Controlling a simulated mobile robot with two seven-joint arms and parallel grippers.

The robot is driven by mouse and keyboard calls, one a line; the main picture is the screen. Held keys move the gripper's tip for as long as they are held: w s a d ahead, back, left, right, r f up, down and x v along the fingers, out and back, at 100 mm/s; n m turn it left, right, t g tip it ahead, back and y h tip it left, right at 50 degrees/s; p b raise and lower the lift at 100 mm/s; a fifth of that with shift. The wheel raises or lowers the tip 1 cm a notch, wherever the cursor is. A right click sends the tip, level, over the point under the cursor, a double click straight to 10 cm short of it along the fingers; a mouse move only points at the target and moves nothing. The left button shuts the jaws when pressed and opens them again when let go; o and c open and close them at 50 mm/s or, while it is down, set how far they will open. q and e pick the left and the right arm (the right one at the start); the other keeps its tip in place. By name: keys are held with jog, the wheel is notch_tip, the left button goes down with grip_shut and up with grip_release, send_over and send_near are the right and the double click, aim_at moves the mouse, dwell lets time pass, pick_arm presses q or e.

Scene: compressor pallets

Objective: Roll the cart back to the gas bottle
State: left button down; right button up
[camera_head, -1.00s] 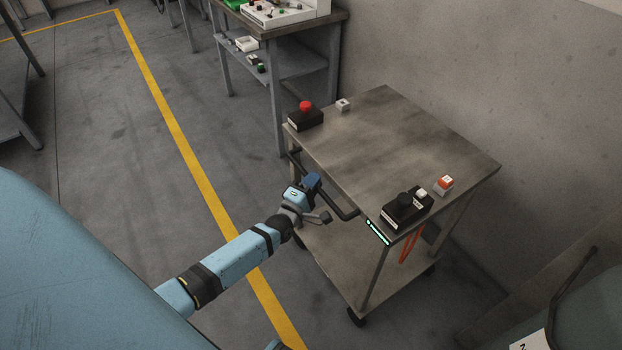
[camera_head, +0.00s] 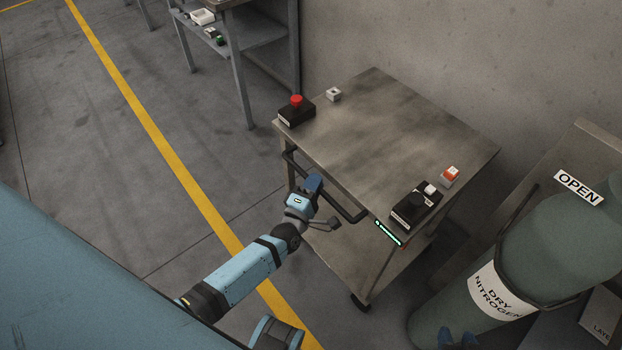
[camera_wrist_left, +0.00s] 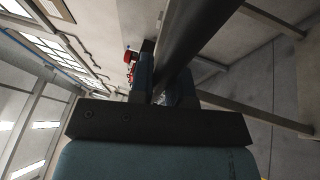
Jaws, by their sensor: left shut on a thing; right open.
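The cart (camera_head: 372,125) is a grey metal trolley with a flat top, a lower shelf and a black bar handle (camera_head: 345,211) on its near left side. My left gripper (camera_head: 315,184) is shut on that handle, and the dark bar also runs between the jaws in the left wrist view (camera_wrist_left: 193,45). The gas bottle (camera_head: 540,254) is a green cylinder at the right, labelled "DRY NITROGEN", a short gap from the cart. Blue fingertips of my right gripper (camera_head: 458,340) show at the bottom edge in front of the bottle, open; the rest is out of view.
A wall stands behind; a workbench (camera_head: 240,65) is at the back. Floor at left is clear.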

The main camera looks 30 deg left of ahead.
pick_arm(q)
jog(key=shift+s+d+f, duration=0.1)
jog(key=shift+d, duration=0.2)
pick_arm(e)
jog(key=shift+w+r, duration=0.1)
pick_arm(q)
jog(key=c, duration=1.1)
grip_release()
pick_arm(e)
jog(key=shift+r, duration=0.15)
